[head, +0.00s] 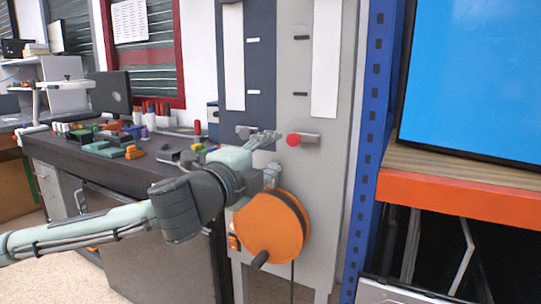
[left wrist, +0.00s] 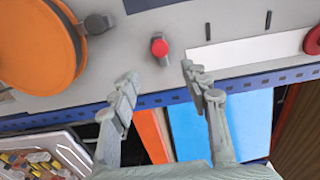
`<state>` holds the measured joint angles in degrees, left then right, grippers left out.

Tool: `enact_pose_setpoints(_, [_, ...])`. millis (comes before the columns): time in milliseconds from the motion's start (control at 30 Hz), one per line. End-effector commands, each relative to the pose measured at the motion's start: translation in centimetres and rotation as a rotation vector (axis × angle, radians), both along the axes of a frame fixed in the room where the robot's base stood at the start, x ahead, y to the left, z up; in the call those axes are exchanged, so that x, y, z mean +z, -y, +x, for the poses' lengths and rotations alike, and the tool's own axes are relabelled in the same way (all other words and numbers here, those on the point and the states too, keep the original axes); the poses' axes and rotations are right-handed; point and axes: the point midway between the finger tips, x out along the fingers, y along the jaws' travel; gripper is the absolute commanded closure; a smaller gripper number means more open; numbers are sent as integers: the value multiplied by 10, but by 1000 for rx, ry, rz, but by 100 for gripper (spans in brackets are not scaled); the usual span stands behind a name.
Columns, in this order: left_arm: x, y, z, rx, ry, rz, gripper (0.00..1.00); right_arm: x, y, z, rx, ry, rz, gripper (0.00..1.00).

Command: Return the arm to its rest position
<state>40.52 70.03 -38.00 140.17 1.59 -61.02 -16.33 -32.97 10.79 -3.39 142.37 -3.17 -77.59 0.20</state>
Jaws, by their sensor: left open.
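My left gripper (head: 270,139) is at the end of my left arm, in front of the grey and dark panel in the head view. In the left wrist view its two fingers (left wrist: 160,70) are spread apart, with nothing between them. A red-capped knob (head: 294,139) on the panel is just right of the fingertips in the head view. In the left wrist view the red-capped knob (left wrist: 159,47) lies beyond the gap between the fingertips; I cannot tell how far. My right gripper is in neither view.
An orange cable reel (head: 268,228) hangs on the panel below my gripper. A dark workbench (head: 85,160) with tools stands left. A blue post (head: 372,130) and an orange shelf (head: 450,195) bearing a blue screen (head: 470,70) stand right.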

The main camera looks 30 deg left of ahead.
Motion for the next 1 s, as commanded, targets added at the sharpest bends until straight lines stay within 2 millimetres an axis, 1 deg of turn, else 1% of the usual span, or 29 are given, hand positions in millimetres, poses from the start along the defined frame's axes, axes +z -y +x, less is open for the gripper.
enact_pose_setpoints(333, [-1,0,1,0,-2,-3,53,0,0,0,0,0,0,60])
enact_pose_setpoints(400, [-7,2,3,0,-17,-24,53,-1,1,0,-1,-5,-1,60])
enact_pose_setpoints(467, [-20,4,8,5,-48,-68,53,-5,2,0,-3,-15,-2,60])
enact_pose_setpoints(567, [-62,8,17,29,-138,-198,53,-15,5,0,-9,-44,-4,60])
enact_pose_setpoints(600, [-85,8,20,52,-189,-267,53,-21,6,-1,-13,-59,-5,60])
enact_pose_setpoints(667, [-126,7,20,100,-271,-381,53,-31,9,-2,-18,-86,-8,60])
enact_pose_setpoints(700, [-157,5,18,144,-330,-458,53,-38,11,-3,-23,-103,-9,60])
enact_pose_setpoints(767, [-202,1,9,216,-415,-565,53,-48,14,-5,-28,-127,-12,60])
enact_pose_setpoints(800, [-231,-2,0,266,-468,-629,53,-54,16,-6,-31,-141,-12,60])
enact_pose_setpoints(867, [-274,-7,-18,346,-546,-715,53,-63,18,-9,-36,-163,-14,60])
enact_pose_setpoints(900, [-302,-9,-32,401,-595,-767,53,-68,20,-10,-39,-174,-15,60])
enact_pose_setpoints(967, [-341,-14,-57,487,-664,-838,53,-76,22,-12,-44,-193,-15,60])
enact_pose_setpoints(1000, [-366,-16,-75,546,-710,-881,53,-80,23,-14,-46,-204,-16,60])
